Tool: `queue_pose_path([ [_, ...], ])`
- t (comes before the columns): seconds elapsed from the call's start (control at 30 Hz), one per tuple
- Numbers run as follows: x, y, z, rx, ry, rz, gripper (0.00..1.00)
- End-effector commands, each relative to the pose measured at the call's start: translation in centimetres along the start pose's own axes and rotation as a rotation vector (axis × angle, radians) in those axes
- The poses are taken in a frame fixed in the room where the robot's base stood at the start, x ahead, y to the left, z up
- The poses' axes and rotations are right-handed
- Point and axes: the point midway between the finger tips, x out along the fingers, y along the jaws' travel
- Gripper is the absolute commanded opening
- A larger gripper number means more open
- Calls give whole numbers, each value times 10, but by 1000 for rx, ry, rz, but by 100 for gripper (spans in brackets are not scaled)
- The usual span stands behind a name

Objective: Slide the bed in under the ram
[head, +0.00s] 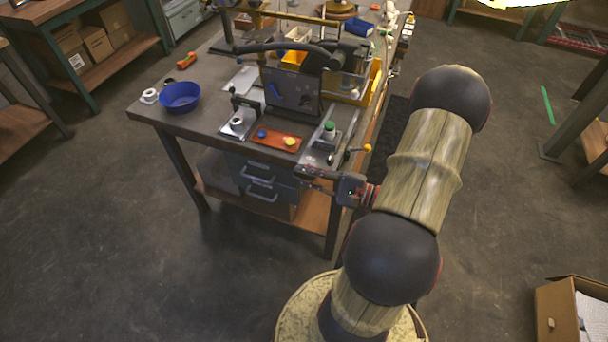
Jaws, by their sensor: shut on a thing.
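A dark press-like machine (292,92) with a long curved black arm (265,47) stands on the bench. I cannot pick out its ram clearly. A grey metal slide (318,157), which looks like the bed, lies at the bench's near right corner. A green-topped cylinder (329,130) stands upright at its far part. My gripper (306,172) is at the slide's near end, at the bench edge, and is shut. It appears shut on the bed's near end, but the grip is small and partly hidden.
A lever with a yellow knob (367,147) sticks out right of the slide. An orange plate (276,140) with blue and yellow round pieces lies to its left, beside a small metal fixture (238,124). A blue bowl (180,97) stands farther left. A yellow bin (372,82) is behind.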

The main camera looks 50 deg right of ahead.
Motion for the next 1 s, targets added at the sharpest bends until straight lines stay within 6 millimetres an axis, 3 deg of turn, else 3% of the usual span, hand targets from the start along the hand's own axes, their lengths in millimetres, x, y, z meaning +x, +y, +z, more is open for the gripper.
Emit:
queue_pose_path([
  [0.13, 0, 3, 0, 6, 1, 5, 0],
  [0.77, 0, 6, -1, 13, 1, 9, 0],
  [1.0, 1, -18, -38, 10, 2, 9, 0],
])
